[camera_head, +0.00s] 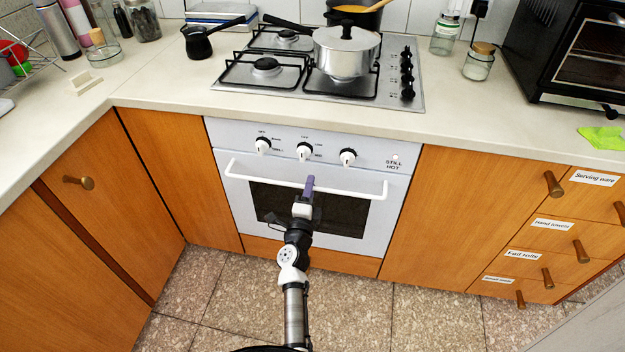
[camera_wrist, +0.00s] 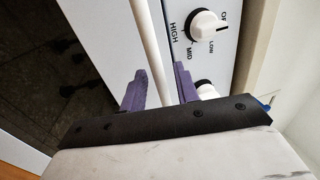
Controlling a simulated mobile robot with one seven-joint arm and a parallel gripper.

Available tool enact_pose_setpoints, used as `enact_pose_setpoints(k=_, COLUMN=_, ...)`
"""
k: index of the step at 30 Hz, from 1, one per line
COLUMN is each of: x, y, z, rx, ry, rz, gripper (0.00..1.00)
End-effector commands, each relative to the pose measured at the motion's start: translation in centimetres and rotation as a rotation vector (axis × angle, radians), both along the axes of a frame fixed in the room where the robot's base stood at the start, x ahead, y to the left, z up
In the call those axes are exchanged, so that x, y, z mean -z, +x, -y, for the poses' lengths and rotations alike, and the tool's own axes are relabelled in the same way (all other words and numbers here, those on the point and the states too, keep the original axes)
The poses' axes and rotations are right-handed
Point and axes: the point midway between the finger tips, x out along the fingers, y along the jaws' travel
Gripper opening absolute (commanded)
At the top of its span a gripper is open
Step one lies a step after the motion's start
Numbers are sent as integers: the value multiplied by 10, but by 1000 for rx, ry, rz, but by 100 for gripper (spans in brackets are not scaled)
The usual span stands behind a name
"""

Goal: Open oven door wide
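The built-in oven's white door (camera_head: 232,200) with a dark glass window is closed in the head view. A white bar handle (camera_head: 350,190) runs across its upper part; it also shows in the wrist view (camera_wrist: 148,45). My gripper (camera_head: 309,182) reaches the handle near its middle. In the wrist view, the two purple fingers of my gripper (camera_wrist: 160,72) stand apart, one on each side of the bar. Small gaps seem to show between fingers and bar. Whether either finger touches the handle is hard to tell.
White control knobs (camera_head: 304,151) sit just above the handle. A hob (camera_head: 400,98) with a silver pot (camera_head: 346,55) is on the counter. Wooden cabinets (camera_head: 470,215) flank the oven. The tiled floor (camera_head: 235,300) in front is clear apart from my arm.

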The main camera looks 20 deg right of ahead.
Motion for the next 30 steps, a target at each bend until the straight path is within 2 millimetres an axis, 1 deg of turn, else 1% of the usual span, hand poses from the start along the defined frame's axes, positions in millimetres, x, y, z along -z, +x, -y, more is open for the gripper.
enact_pose_setpoints(k=10, x=0, y=0, z=-1, rx=0, ry=0, rz=0, gripper=31)
enact_pose_setpoints(k=17, x=0, y=0, z=0, rx=0, ry=0, rz=0, gripper=1)
enact_pose_setpoints(k=30, x=2, y=1, z=-2, rx=0, ry=-4, rz=6, gripper=0)
